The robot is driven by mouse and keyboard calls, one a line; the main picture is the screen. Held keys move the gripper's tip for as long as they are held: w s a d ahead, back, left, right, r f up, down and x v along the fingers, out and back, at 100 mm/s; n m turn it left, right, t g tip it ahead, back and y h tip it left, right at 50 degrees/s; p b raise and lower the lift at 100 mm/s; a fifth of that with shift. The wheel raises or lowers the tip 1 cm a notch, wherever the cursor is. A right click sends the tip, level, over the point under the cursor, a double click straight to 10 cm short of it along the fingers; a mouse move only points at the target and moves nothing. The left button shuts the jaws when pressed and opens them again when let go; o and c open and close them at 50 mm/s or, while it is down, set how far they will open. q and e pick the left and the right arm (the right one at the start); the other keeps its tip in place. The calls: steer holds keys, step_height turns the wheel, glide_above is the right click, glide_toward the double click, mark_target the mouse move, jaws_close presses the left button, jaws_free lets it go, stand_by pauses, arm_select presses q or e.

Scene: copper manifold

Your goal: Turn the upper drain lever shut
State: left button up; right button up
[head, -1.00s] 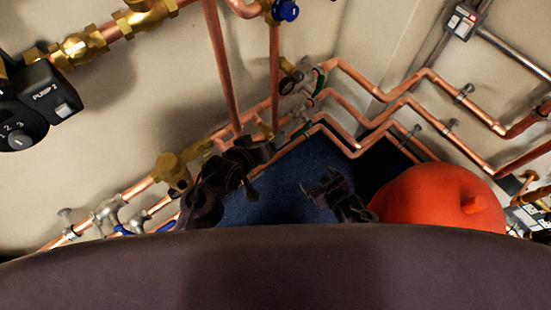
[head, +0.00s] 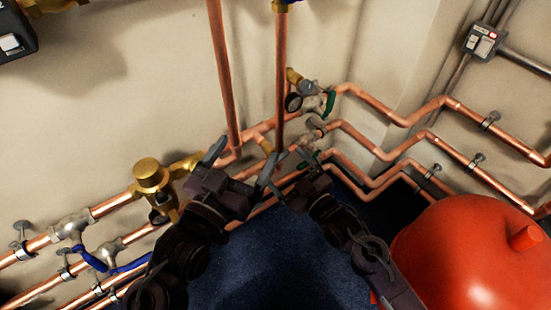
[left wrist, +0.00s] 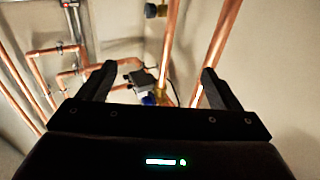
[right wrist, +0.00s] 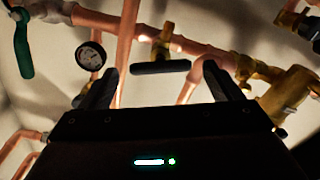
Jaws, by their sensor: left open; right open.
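Two green levers sit on valves at the corner pipes in the head view: an upper green lever (head: 330,103) and a lower green lever (head: 312,158). I cannot tell which lever is the upper drain lever. In the right wrist view, a black bar lever (right wrist: 160,67) on a brass valve lies crosswise between my open right fingertips in the picture; its distance is unclear. A green lever (right wrist: 23,48) hangs at the left there. My left gripper (head: 243,163) is open in front of the pipes. My right gripper (head: 310,180) is open, right of it.
Copper pipes run along the wall and around the corner, with vertical pipes (head: 281,80) behind my grippers. A pressure gauge (head: 293,103) sits near the upper green lever. A brass valve (head: 153,177) and blue levers (head: 90,258) are at left. A red tank (head: 470,255) stands at right.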

mark_target(280, 163)
steer(key=b+x, duration=0.1)
steer(key=x, duration=0.4)
arm_select(q)
step_height(280, 163, up, 10)
steer(key=s+a+t+h, duration=0.1)
steer(key=t+h, duration=0.1)
steer(key=t, duration=0.3)
steer(key=shift+s+a+f, duration=0.15)
steer(key=shift+s, duration=0.15)
